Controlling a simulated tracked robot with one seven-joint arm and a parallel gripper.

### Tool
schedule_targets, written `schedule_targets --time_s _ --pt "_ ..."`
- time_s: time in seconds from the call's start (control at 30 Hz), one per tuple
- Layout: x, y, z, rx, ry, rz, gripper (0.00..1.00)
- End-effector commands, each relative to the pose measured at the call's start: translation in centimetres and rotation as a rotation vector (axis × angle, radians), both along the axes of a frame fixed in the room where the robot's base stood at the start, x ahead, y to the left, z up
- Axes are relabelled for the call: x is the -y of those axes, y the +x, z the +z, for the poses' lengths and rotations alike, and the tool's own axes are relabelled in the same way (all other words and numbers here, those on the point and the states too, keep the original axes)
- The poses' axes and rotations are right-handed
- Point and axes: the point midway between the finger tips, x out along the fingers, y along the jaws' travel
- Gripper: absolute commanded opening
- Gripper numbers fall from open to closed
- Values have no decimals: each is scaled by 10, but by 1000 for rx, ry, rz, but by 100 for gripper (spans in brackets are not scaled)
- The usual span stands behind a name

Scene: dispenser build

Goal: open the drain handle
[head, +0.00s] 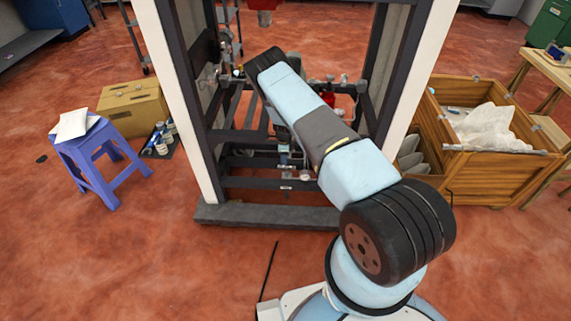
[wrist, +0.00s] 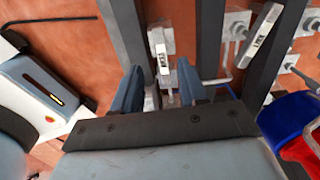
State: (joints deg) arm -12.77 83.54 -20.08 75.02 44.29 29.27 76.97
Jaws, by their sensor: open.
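My gripper (wrist: 160,88) is open in the wrist view, its two blue-grey fingers apart. A pale, narrow fitting (wrist: 160,48) shows in and just beyond the gap between the fingers. I see no contact with the fingers, and I cannot tell whether this fitting is the drain handle. A second pale fitting (wrist: 262,35) stands to the right, past a dark post. In the head view my arm reaches into the dispenser frame (head: 199,150) and covers much of its middle. My gripper cannot be made out clearly there. Small valves and gauges (head: 304,176) show low inside the frame.
Dark posts of the frame (wrist: 210,40) stand close beside the fingers. A blue and red part (wrist: 290,115) is at the right in the wrist view. A blue stool (head: 90,150) and cardboard box (head: 133,103) stand left; a wooden crate (head: 480,165) stands right. Front floor is mostly clear.

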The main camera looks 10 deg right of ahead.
Motion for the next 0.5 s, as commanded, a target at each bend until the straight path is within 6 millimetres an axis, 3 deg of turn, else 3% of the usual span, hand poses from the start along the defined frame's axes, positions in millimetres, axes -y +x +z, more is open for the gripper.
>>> schedule_targets --time_s 0.13,0.5 --pt "13 -1 -21 -1 -1 -15 43" --pt "18 0 -59 0 -1 -22 43"
